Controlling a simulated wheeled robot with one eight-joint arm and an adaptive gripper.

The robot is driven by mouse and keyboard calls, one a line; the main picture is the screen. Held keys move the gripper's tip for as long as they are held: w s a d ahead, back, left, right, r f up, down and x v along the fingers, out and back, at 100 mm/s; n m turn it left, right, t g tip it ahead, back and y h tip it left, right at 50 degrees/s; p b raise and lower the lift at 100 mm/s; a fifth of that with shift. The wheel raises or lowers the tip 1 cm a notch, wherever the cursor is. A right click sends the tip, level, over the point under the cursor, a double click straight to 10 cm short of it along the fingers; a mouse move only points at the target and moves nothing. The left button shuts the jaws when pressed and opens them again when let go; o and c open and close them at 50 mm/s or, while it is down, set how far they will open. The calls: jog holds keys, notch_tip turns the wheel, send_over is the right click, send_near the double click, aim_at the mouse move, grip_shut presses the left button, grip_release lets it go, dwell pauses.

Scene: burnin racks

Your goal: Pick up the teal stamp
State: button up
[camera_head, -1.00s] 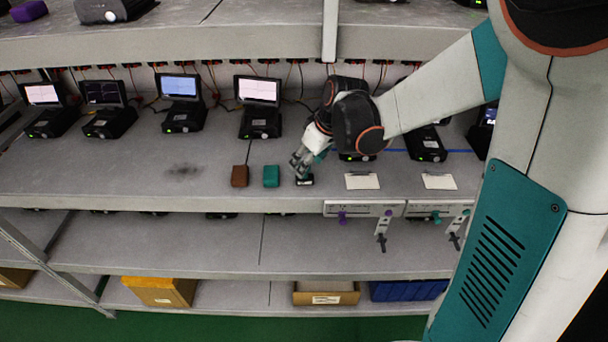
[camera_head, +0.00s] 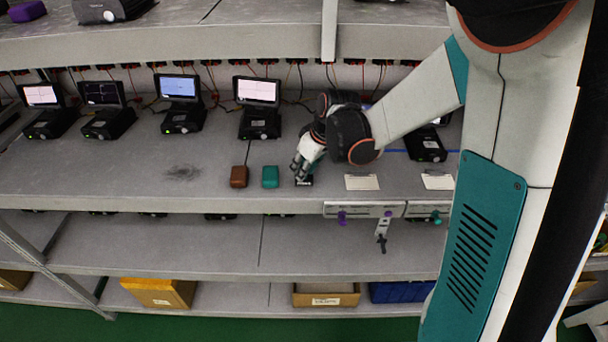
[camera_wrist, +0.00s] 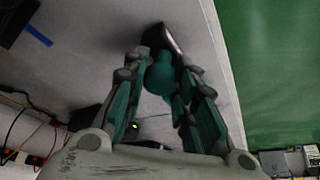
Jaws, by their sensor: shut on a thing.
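The teal stamp has a rounded teal handle (camera_wrist: 160,76) and a dark base, which stands on the shelf in the wrist view. In the head view only its black base with a pale label (camera_head: 304,181) shows clearly, near the shelf's front edge. My gripper (camera_head: 299,171) reaches down over it and hides the handle there. In the wrist view my gripper's fingers (camera_wrist: 163,82) lie on both sides of the handle, shut on it. Whether the base is lifted off the shelf cannot be told.
A teal block (camera_head: 270,177) and a brown block (camera_head: 239,177) sit just left of the stamp. White cards (camera_head: 362,182) lie to the right. Several small monitors (camera_head: 259,107) stand behind. The shelf's front edge (camera_head: 150,202) is close.

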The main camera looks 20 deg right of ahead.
jog(key=shift+r, duration=0.55)
jog(key=v, duration=0.2)
jog(key=shift+s+r, duration=0.15)
jog(key=shift+r, duration=0.15)
jog(key=s+d, duration=0.4)
jog(key=s, duration=0.3)
jog(key=s+d, duration=0.4)
jog(key=s, duration=0.4)
jog(key=shift+d+p, duration=0.2)
jog(key=shift+p, duration=0.1)
